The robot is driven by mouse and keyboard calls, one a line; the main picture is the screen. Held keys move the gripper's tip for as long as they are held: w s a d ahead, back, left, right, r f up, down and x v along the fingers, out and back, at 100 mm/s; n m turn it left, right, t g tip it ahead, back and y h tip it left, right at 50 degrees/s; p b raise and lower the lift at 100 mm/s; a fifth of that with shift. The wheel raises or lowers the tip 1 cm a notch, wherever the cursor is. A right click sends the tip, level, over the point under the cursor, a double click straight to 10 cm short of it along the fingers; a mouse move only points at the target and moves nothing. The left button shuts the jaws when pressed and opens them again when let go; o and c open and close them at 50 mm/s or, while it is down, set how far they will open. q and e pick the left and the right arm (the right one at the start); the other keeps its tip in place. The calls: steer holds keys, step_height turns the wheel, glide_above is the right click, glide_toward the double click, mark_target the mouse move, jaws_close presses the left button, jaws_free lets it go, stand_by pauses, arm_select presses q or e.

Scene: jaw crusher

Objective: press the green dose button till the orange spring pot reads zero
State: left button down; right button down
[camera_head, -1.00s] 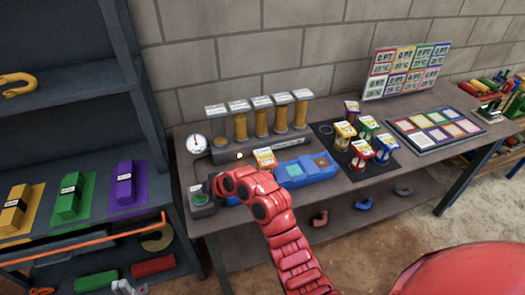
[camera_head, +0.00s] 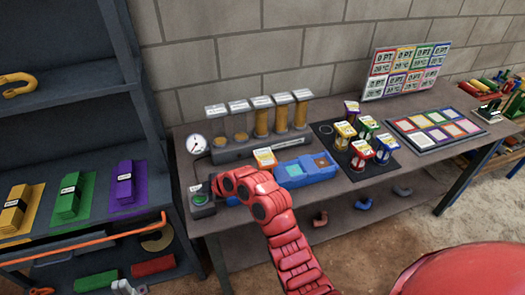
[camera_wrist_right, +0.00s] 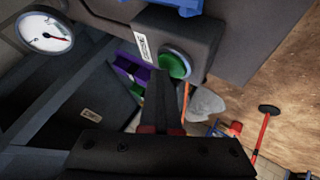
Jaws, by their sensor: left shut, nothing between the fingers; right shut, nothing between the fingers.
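The green dose button (camera_head: 201,198) sits on a dark box at the bench's front left corner. It also shows in the right wrist view (camera_wrist_right: 176,63). My right gripper (camera_wrist_right: 158,76) is shut and empty, its tips at the button's lower edge; contact cannot be told. In the head view my red right arm hides most of that gripper. A pot with an orange-edged label (camera_head: 265,157) stands by the blue block (camera_head: 305,172); its reading is too small to read.
A round gauge (camera_head: 196,144) stands at the left of a row of clear tubes (camera_head: 261,120) with orange fill. Several pots stand on a black mat (camera_head: 325,129). A dark shelf rack (camera_head: 60,104) is close on the left.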

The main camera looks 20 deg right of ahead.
mark_target(204, 198)
steer(key=shift+f, duration=0.1)
steer(key=shift+s+f+b, duration=0.1)
steer(key=shift+f+b, duration=0.35)
steer(key=shift+b, duration=0.5)
steer(key=shift+f, duration=0.1)
steer(key=shift+b, duration=0.6)
steer(key=shift+r, duration=0.3)
steer(key=shift+r+b, duration=0.3)
steer(key=shift+r, duration=2.75)
